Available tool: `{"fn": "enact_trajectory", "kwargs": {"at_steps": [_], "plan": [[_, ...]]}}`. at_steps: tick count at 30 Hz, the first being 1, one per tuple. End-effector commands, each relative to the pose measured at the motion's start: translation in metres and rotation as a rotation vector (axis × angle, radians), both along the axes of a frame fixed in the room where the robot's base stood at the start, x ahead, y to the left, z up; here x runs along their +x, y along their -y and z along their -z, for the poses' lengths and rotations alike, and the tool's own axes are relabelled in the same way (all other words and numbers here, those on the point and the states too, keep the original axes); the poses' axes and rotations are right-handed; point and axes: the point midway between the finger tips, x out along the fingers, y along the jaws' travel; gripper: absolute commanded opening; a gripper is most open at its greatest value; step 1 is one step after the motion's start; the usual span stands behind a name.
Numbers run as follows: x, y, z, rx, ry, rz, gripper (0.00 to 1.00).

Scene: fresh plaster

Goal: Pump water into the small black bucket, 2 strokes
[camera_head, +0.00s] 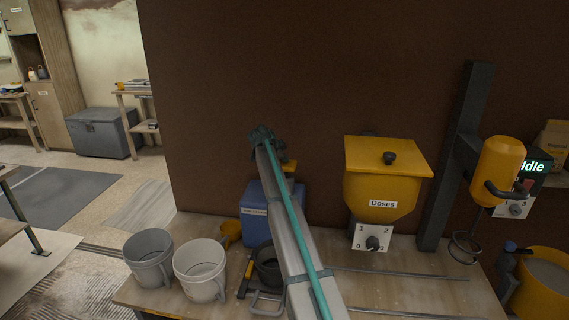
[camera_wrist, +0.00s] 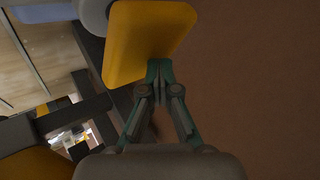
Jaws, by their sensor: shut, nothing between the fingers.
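The small black bucket (camera_head: 268,267) stands on the bench in front of the blue water container (camera_head: 254,213), partly hidden behind my arm. A yellow part (camera_head: 288,167), seemingly the pump's top, shows above the container beside my arm. My gripper (camera_head: 262,135) is high above the container, near that yellow part; its fingertips are hard to make out in the head view. In the wrist view my gripper (camera_wrist: 158,70) has its fingers together and empty. Its tips are at the lower edge of a yellow block (camera_wrist: 143,40); I cannot tell whether they touch it.
A grey bucket (camera_head: 148,258) and a white bucket (camera_head: 200,270) stand left on the bench. A yellow "Doses" hopper (camera_head: 384,185) with a dial is to the right. Further right are a mixer (camera_head: 497,172) on a dark post and a yellow tub (camera_head: 541,299). A brown wall (camera_head: 300,70) rises behind.

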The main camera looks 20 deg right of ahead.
Motion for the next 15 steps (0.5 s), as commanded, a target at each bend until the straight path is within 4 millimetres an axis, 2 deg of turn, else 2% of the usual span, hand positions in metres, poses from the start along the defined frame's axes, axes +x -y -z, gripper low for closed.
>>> {"fn": "enact_trajectory", "kwargs": {"at_steps": [15], "plan": [[0.0,-0.0003,0.0073,0.001,-0.001,0.0,0.0]]}}
